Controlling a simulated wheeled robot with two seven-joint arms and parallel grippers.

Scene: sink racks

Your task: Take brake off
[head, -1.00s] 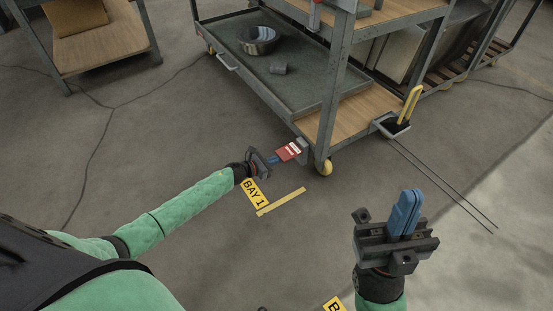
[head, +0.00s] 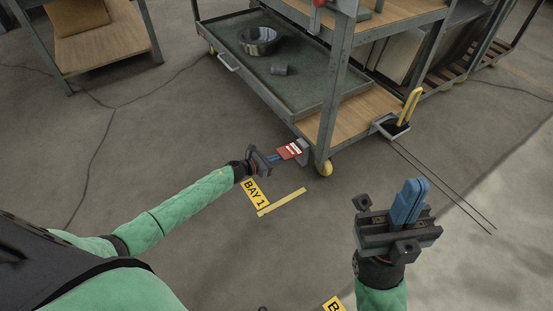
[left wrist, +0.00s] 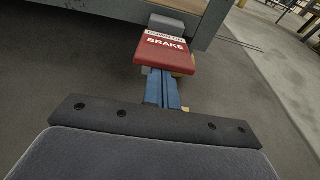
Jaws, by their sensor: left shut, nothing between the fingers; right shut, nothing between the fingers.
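The red brake pedal (head: 289,151), lettered BRAKE with a partly readable line above, sticks out low from the end of the grey cart (head: 331,110). The pedal also shows in the left wrist view (left wrist: 165,52). My left gripper (head: 273,158) is shut with nothing in it, right at the pedal's near edge. In the left wrist view its blue fingers (left wrist: 162,88) reach up to the pedal, and their tips are hidden under it. Whether they touch it, I cannot tell. My right gripper (head: 410,190) is shut and empty, raised over the floor at the right.
A yellow caster (head: 324,168) stands beside the pedal. A yellow handle (head: 409,105) rises at the right. A wooden-topped table (head: 110,45) is at the back left. The front floor is open.

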